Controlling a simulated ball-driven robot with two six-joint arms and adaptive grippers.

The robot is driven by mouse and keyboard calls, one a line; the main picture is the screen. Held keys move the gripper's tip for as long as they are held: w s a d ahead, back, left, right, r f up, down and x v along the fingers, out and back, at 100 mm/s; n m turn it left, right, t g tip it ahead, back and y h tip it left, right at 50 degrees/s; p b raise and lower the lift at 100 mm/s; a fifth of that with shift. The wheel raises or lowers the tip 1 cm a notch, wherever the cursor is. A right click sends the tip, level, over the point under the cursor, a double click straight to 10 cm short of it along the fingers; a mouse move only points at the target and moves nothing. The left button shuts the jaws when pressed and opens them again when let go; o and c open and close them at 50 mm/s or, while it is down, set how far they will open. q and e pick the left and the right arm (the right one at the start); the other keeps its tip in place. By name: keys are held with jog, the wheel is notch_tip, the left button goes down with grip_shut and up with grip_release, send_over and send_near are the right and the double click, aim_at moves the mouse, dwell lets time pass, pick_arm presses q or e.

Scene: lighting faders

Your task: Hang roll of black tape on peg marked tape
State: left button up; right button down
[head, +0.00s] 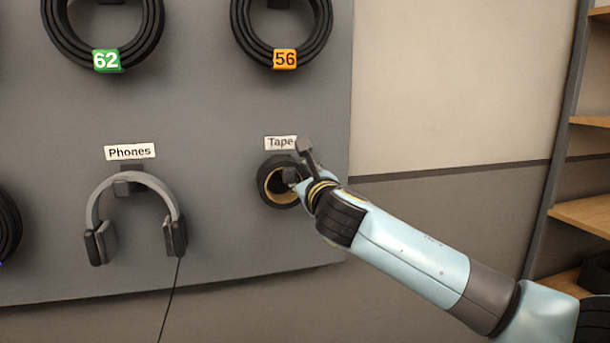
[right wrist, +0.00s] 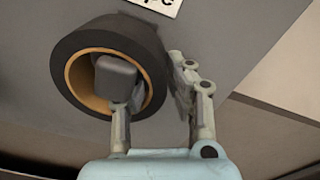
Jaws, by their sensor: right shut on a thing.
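The roll of black tape (head: 266,194) has a tan core and is at the board under the label "Tape" (head: 280,142). In the right wrist view the roll (right wrist: 78,50) faces me, with a grey block, which looks like the end of the tape peg (right wrist: 115,76), inside its hole. My right gripper (head: 298,163) is shut on the roll's right wall, one finger in the hole and the other outside (right wrist: 158,95). The roll looks to be around the peg; whether it rests on it I cannot tell. My left gripper is not in view.
Grey headphones (head: 137,182) hang on the "Phones" peg to the left. A shelf unit (head: 577,215) stands at the right. The board (head: 220,120) is bare between the headphones and the roll.

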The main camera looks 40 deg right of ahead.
jog(key=shift+r, duration=0.25)
jog(key=c, duration=1.2)
grip_release()
jog(key=shift+s+d, duration=0.1)
jog(key=shift+d, duration=0.15)
jog(key=shift+s+a+f, duration=0.1)
jog(key=v, duration=1.1)
jog(key=shift+s+a, duration=0.1)
jog(key=shift+s, duration=0.25)
jog(key=shift+s, duration=0.1)
